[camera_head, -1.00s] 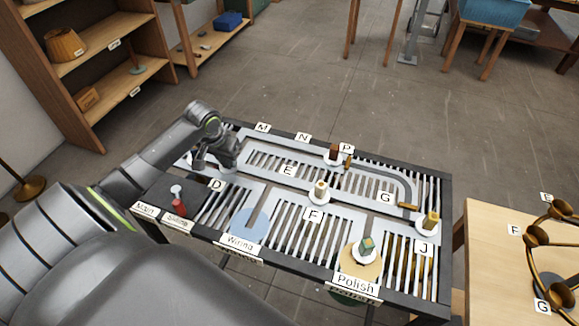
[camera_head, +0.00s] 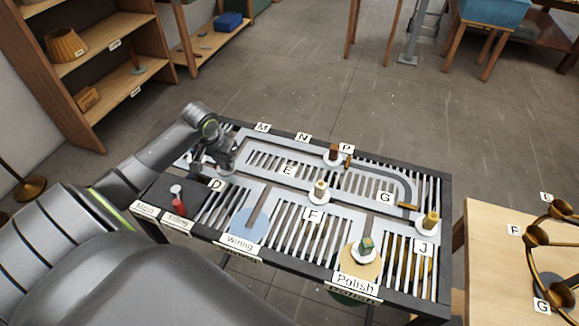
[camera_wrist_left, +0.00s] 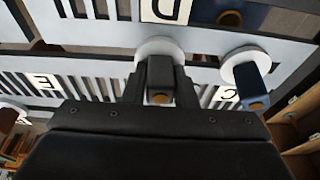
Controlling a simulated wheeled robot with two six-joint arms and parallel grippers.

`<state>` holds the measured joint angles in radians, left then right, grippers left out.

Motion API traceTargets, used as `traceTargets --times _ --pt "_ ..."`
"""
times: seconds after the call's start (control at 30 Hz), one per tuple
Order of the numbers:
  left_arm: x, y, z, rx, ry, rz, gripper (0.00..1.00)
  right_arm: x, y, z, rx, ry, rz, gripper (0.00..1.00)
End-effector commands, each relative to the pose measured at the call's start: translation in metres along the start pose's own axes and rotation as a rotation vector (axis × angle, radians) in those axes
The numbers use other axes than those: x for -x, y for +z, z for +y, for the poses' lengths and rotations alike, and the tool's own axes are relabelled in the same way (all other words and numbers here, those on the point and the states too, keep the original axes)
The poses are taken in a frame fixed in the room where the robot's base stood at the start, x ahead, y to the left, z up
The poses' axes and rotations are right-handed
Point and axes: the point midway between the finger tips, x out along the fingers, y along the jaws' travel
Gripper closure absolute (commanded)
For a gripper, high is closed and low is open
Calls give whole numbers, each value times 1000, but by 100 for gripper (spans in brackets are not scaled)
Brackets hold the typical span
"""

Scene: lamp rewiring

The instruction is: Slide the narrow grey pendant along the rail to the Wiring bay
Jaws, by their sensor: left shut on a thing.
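In the left wrist view my left gripper (camera_wrist_left: 160,92) is shut on the narrow grey pendant (camera_wrist_left: 160,70), a dark block with a brass-coloured end below a white disc. In the head view my left gripper (camera_head: 223,163) is at the left end of the rail board, just above label D; its wrist hides the pendant there. The Wiring bay is a pale blue disc (camera_head: 249,223) behind the label Wiring (camera_head: 240,243), with a slot running into it. It lies to the right of and nearer than the gripper. My right gripper is not in view.
A dark blue pendant (camera_wrist_left: 252,82) hangs beside the held one. Other pendants stand at P (camera_head: 334,152), above F (camera_head: 320,188), at J (camera_head: 431,220) and at Polish (camera_head: 366,246). A red-and-white switch (camera_head: 177,192) sits by the Main and Sliding labels.

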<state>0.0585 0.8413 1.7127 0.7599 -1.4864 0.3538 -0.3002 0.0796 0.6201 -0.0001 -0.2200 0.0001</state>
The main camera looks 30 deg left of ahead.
Motion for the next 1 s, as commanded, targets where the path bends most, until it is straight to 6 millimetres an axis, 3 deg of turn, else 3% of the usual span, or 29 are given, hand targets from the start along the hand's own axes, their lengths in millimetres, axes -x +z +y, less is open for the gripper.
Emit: traceTargets --times 0.13,1.0 --pt "-4 5 14 3 1 -14 100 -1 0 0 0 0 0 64" --pt "-4 4 104 3 14 -12 100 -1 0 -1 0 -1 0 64"
